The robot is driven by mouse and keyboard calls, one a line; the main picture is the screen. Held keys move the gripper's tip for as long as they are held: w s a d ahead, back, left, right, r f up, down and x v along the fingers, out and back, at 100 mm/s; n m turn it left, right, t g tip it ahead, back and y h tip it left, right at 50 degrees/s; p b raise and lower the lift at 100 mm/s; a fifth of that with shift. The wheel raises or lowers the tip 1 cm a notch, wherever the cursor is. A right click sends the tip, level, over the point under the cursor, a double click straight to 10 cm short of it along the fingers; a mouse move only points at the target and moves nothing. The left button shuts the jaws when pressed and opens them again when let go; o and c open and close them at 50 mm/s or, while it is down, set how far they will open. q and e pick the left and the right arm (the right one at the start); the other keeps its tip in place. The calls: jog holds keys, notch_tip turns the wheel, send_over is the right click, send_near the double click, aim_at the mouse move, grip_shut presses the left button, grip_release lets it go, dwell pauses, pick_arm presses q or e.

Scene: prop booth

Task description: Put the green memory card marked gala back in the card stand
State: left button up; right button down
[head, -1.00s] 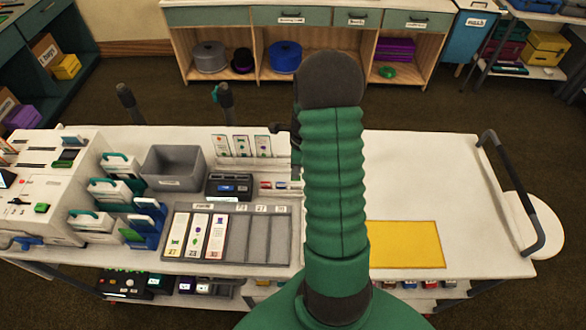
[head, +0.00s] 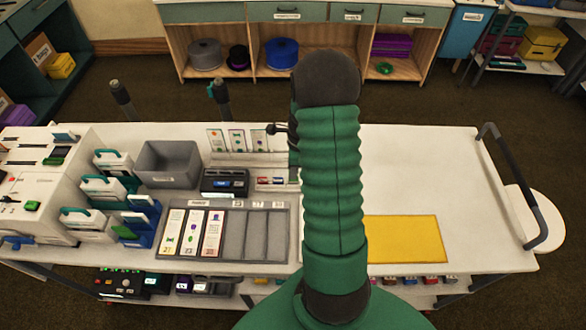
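My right arm rises through the middle of the view. A small dark part of my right gripper (head: 277,129) shows left of the forearm, in front of the upright picture cards; its fingers are too small and hidden to read. My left gripper is not in view. A small green piece (head: 32,205) lies on the white console at the left, and another dark green one (head: 54,161) sits farther back on it. I cannot read a gala mark on either. A low holder with small red, white and blue pieces (head: 272,181) stands behind the grey tray; I cannot tell whether it is the card stand.
A grey tray (head: 257,232) holds several white picture strips. Behind it are a grey bin (head: 168,164) and a dark device (head: 224,182). White cases with green handles (head: 103,187) stand at left. A yellow mat (head: 403,239) lies right of my arm; the tabletop around it is clear.

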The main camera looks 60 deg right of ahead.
jog(key=shift+f, duration=0.15)
dwell(0.5)
jog(key=shift+f+b, duration=0.75)
jog(key=shift+f, duration=0.6)
jog(key=c, duration=1.6)
grip_release()
jog(key=shift+o, duration=0.2)
notch_tip(320, 180, up, 16)
jog(key=s+d, duration=0.1)
jog(key=shift+s+r, duration=0.2)
jog(key=shift+r, duration=0.05)
jog(key=shift+a, duration=0.1)
